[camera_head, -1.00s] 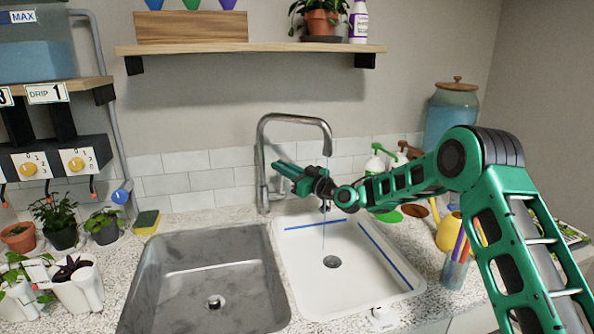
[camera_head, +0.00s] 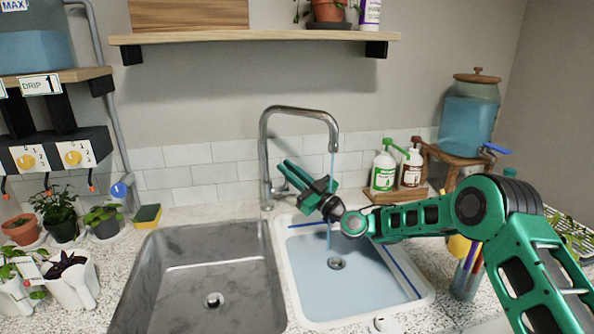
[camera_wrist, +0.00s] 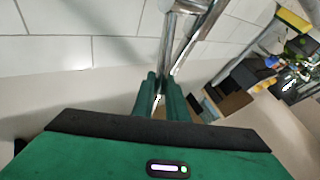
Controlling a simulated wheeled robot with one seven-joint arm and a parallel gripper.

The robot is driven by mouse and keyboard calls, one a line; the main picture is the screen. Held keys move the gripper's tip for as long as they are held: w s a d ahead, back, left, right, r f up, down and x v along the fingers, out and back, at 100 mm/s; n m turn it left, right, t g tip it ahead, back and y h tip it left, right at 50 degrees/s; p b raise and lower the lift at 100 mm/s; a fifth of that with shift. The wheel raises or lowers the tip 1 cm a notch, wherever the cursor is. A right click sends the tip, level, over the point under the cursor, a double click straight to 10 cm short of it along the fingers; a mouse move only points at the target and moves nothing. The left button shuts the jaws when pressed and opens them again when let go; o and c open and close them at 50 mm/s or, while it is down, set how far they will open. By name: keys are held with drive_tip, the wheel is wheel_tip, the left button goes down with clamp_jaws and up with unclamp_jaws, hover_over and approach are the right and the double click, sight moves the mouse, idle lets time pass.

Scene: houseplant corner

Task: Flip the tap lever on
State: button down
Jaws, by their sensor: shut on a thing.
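The chrome tap (camera_head: 263,155) stands behind the two basins, with its spout arching to the right. A bluish stream of water (camera_head: 332,165) falls from the spout into the white right basin (camera_head: 425,300), where bluish water covers the bottom. My gripper (camera_head: 282,170) reaches from the right, just right of the tap's column. In the wrist view, my gripper (camera_wrist: 161,88) is shut, its green fingers close together on the thin tap lever (camera_wrist: 159,98) below the chrome tap body (camera_wrist: 186,6). The fingers hide most of the lever.
A steel basin (camera_head: 150,290) is empty on the left. A yellow-green sponge (camera_head: 147,215) and potted plants (camera_head: 62,212) stand left of it. Soap bottles (camera_head: 384,168) and a water jar (camera_head: 470,120) stand at the right. A shelf (camera_head: 250,38) hangs above.

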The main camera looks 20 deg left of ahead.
drive_tip(key=shift+w+d, duration=0.1)
drive_tip(key=shift+w, duration=0.05)
drive_tip(key=c, duration=1.8)
unclamp_jaws()
drive_tip(key=shift+o, duration=0.2)
drive_tip(key=shift+r, duration=0.25)
wheel_tip(320, 180, up, 4)
drive_tip(key=s+a+r, duration=0.5)
drive_tip(key=s+r, duration=0.1)
drive_tip(key=s, duration=0.4)
drive_tip(key=shift+s+r, duration=0.2)
drive_tip(key=shift+s, duration=0.05)
